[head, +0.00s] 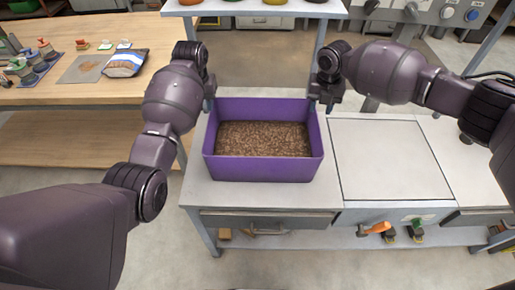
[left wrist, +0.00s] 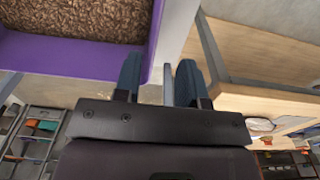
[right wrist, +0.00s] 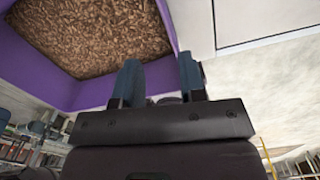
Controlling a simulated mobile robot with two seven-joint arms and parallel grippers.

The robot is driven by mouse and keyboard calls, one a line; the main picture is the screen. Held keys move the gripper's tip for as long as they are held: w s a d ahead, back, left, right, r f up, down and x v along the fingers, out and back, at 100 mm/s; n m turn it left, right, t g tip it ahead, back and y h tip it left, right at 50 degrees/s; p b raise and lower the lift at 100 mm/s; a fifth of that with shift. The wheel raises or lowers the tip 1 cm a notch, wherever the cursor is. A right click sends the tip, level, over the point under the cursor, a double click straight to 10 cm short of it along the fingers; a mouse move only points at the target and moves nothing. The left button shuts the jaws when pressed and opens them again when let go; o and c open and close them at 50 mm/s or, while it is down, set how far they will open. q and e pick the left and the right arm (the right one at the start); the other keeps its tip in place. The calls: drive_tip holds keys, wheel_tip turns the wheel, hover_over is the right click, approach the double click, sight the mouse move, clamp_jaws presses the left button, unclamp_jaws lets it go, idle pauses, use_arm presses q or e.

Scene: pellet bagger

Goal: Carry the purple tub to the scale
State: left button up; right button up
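The purple tub (head: 262,168) is filled with brown pellets and stands upright on the grey bench, left of the flat square scale plate (head: 388,160). My left gripper (head: 210,102) is at the tub's left side near the rim. In the left wrist view its fingers (left wrist: 160,82) are apart, close to the tub wall (left wrist: 75,55). My right gripper (head: 322,104) is at the tub's right side near the rim. In the right wrist view its fingers (right wrist: 160,82) are also apart, by the tub wall (right wrist: 95,95). I cannot tell whether either gripper touches the wall.
The scale plate is bare. A wooden table (head: 90,75) at the left holds a printed bag (head: 125,63) and small items. A shelf with bowls (head: 255,8) stands behind the tub. An orange-handled tool (head: 375,229) lies below the bench top.

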sight(208, 123)
use_arm(q)
drive_tip(key=shift+s+d, duration=0.15)
drive_tip(key=shift+s, duration=0.1)
drive_tip(key=shift+d, duration=0.1)
use_arm(e)
drive_tip(key=shift+s+d+n, duration=0.15)
drive_tip(key=shift+d+n, duration=0.25)
drive_tip(key=shift+n, duration=0.6)
drive_tip(key=shift+d+f, duration=0.1)
